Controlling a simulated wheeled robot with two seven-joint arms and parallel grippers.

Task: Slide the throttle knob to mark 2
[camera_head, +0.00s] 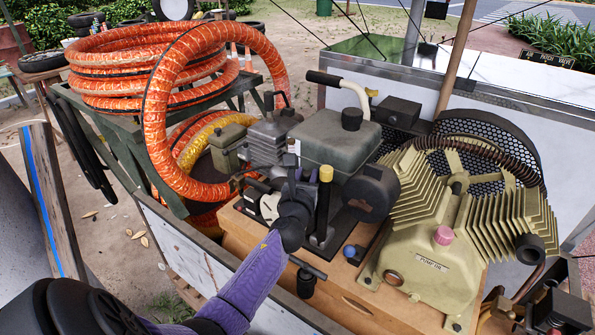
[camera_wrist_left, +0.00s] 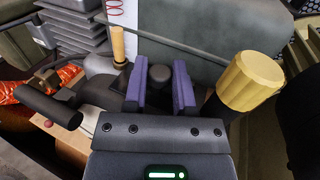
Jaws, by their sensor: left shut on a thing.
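My left gripper (camera_head: 302,182) reaches in from the lower left to the engine on the cart. In the left wrist view its two purple fingers (camera_wrist_left: 160,88) stand on either side of a small dark knob (camera_wrist_left: 160,74), which I take to be the throttle knob, and they are shut on it. In the head view the gripper hides the knob. A white plate with red marks (camera_wrist_left: 123,12) shows partly at the top of the wrist view; I cannot read its numbers or tell which mark the knob is at. My right gripper is not in view.
A yellow-capped black post (camera_head: 325,172) stands close to the right of the gripper; its cap (camera_wrist_left: 248,82) is large in the wrist view. The grey fuel tank (camera_head: 335,140) is behind. The finned tan pump (camera_head: 430,255) is at right, coiled orange hose (camera_head: 170,105) at left.

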